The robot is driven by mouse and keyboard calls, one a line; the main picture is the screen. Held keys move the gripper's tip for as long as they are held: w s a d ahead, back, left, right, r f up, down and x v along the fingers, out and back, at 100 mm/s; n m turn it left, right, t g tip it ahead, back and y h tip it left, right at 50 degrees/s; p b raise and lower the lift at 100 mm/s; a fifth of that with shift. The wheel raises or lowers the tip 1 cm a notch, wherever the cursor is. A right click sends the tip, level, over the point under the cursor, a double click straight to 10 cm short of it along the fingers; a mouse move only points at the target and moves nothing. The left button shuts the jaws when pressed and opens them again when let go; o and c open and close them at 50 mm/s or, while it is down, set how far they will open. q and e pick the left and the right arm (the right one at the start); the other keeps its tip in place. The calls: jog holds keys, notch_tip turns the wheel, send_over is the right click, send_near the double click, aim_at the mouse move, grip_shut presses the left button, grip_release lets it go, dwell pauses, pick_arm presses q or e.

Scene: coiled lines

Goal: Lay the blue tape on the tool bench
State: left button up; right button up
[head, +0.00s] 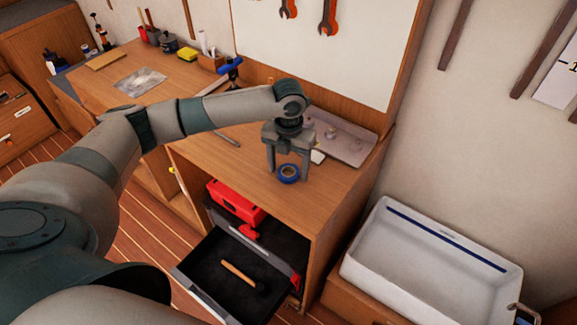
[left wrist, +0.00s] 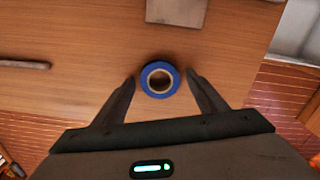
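The blue tape (head: 289,174) is a small roll lying flat on the wooden tool bench (head: 330,185), near its front right end. It also shows in the left wrist view (left wrist: 160,79), flat on the wood. My left gripper (head: 289,178) points down at the tape. Its two fingers are spread, one on each side of the roll; in the left wrist view a gap shows between each finger and the tape. My right gripper does not show in either view.
A grey tray (head: 345,143) with small items lies behind the tape. An open drawer (head: 215,275) holding a hammer (head: 240,273) juts out below the bench top. A red toolbox (head: 235,203) sits in the compartment above. A white sink (head: 430,255) stands to the right.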

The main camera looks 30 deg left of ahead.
pick_arm(q)
jog(key=shift+r, duration=0.1)
notch_tip(320, 180, up, 12)
jog(key=b, duration=0.4)
dwell(0.5)
dwell(0.4)
